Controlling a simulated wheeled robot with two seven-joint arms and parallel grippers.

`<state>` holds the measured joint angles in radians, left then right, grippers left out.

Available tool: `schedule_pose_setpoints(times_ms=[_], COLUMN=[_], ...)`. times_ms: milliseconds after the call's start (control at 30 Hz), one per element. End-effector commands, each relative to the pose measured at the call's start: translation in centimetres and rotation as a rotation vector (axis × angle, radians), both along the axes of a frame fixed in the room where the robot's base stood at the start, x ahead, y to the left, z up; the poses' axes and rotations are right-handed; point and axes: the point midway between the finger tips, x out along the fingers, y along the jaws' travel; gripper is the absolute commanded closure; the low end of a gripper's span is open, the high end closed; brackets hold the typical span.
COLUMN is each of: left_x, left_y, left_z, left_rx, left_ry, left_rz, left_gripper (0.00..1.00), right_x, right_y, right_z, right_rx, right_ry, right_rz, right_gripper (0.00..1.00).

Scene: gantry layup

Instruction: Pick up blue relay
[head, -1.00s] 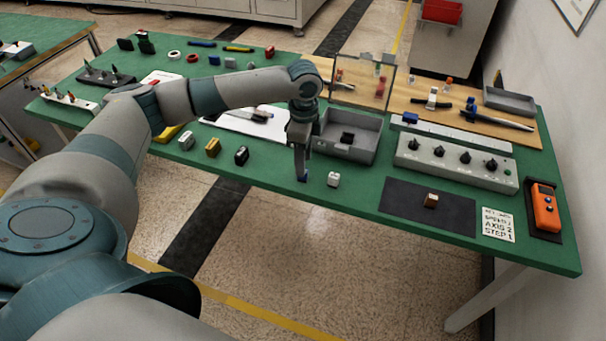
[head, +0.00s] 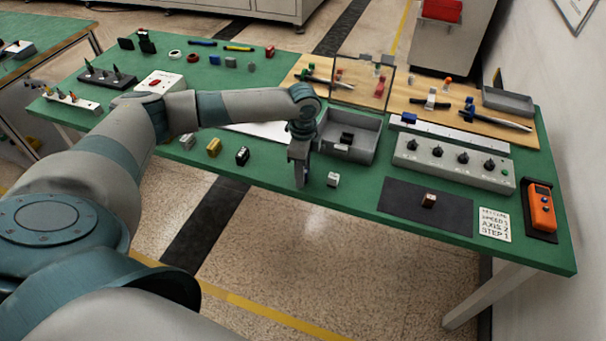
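My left gripper (head: 299,184) points down at the front edge of the green bench. It stands in the row of small relays, between the black relay (head: 242,156) and the white relay (head: 333,180). I cannot make out the blue relay in this row; the spot at the fingertips is covered by the gripper. Whether the fingers are open or shut cannot be told from this angle. A small blue block (head: 409,118) sits on the white rail farther right. My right gripper is not in view.
A grey tray (head: 371,148) with a dark part inside stands just behind the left gripper. A yellow relay (head: 214,147) and a grey relay (head: 188,141) are farther left. A grey knob box (head: 453,161) and a dark mat (head: 400,205) lie to the right.

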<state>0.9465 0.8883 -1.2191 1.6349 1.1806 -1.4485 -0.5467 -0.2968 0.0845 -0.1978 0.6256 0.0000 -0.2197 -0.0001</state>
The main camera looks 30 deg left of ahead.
Motion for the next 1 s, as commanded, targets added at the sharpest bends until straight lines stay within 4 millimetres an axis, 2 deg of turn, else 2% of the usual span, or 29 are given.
schedule_pose_setpoints(times_ms=[167,333,767,1000], left_x=[0.0,0.0,0.0,0.1], left_y=[0.0,0.0,0.0,0.0], left_z=[0.0,0.0,0.3,2.5], left_rx=[0.000,0.000,-0.001,0.000], left_ry=[0.000,0.000,-0.001,-0.003], left_rz=[0.000,0.000,0.000,0.000], left_gripper=[0.61,0.99,1.00,1.00], right_x=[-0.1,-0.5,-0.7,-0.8], right_y=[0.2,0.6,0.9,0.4], right_z=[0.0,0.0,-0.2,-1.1], right_rx=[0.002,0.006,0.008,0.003], right_ry=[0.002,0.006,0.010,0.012], right_rz=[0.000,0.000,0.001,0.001], right_gripper=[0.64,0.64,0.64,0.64])
